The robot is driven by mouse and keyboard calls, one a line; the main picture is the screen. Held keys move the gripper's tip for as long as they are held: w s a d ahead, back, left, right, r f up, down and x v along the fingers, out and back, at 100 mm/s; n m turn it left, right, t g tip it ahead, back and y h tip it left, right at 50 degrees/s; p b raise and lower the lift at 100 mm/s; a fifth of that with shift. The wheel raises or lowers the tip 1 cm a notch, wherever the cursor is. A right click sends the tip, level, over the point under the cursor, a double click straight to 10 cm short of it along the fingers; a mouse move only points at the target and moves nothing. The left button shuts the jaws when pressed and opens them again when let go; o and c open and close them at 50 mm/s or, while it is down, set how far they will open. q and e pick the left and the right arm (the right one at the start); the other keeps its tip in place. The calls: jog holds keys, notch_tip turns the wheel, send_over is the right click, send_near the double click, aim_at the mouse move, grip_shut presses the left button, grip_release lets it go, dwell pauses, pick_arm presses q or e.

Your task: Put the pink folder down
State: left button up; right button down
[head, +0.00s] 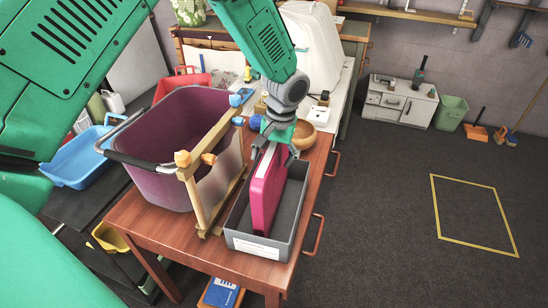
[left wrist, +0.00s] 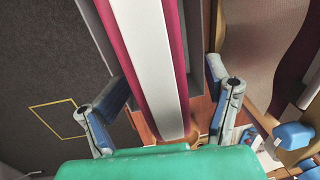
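The pink folder (head: 266,193) stands upright on edge inside a long grey bin (head: 262,250) on the wooden table. In the left wrist view its white spine and pink sides (left wrist: 152,50) run between my fingers. My left gripper (head: 278,138) is over the far end of the folder. In the left wrist view the gripper (left wrist: 165,95) is open, one finger on each side of the folder, with a gap showing on both sides. The folder's lower edge is hidden by the bin walls. My right gripper is not in view.
A purple basket (head: 165,180) and a wooden frame with knobs (head: 198,190) stand close left of the bin. A wooden bowl (head: 304,134) and a white machine cover (head: 312,45) are behind. The floor to the right has a yellow-outlined rectangle (head: 437,205).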

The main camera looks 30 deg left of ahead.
pick_arm(q)
jog(key=shift+w+d+r, duration=0.1)
jog(key=shift+d, duration=0.2)
jog(key=shift+d+r, duration=0.2)
jog(key=shift+r, duration=0.15)
notch_tip(320, 180, up, 11)
jog(key=d, duration=0.1)
jog(key=shift+w+d, duration=0.15)
jog(key=shift+w, duration=0.1)
jog(key=shift+r, duration=0.1)
